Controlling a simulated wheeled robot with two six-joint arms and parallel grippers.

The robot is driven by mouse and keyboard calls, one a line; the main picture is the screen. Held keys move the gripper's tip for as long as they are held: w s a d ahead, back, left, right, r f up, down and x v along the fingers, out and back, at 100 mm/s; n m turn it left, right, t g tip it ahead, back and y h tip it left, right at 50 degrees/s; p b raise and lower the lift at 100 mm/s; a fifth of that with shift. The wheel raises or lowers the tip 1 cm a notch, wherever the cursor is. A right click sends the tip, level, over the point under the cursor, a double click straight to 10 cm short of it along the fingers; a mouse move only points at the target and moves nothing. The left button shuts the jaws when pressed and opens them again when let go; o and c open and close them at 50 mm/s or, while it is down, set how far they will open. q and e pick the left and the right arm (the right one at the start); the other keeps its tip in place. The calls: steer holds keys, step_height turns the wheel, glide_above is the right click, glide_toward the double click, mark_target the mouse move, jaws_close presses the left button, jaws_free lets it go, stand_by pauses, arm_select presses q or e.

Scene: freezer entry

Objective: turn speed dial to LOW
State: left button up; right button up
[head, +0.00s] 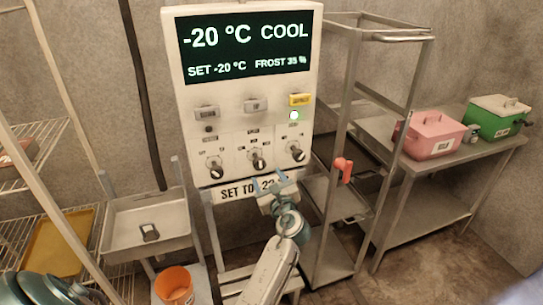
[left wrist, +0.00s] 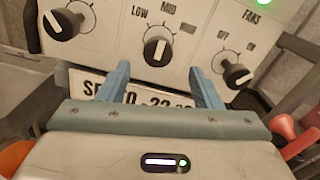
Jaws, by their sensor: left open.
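The speed dial is the middle black knob of three on the white control panel; it shows in the head view (head: 258,160) and in the left wrist view (left wrist: 157,52). LOW and MID are printed above it, and its white mark points up, roughly toward MID. My left gripper (head: 270,181) is open and empty, just below the panel knobs, in front of the "SET TO" label. In the left wrist view its two blue fingers (left wrist: 159,72) stand below and either side of the dial, apart from it. My right gripper is not in view.
A left knob (head: 215,168) and a FANS knob (head: 295,151) flank the dial. The panel screen (head: 246,42) reads -20 °C COOL. A steel rack (head: 350,90) with a red handle (head: 343,168) stands close on the right. An orange bucket (head: 174,285) sits low on the left.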

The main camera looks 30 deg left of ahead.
mark_target(261, 166)
arm_select(q)
steer(key=p+x, duration=0.3)
steer(key=x, duration=0.6)
steer(key=shift+w+a+f, duration=0.1)
steer(key=shift+w+a, duration=0.2)
steer(key=shift+a, duration=0.2)
steer(key=c, duration=1)
steer(key=shift+f+n+b, duration=0.2)
steer(key=shift+n+b, duration=1.1)
steer(key=shift+n, duration=0.1)
steer(key=n+b, duration=0.2)
steer(key=shift+n, duration=0.3)
steer(key=shift+r+n+b, duration=0.15)
steer(key=shift+n+b, duration=1.85)
steer(key=shift+n, duration=0.3)
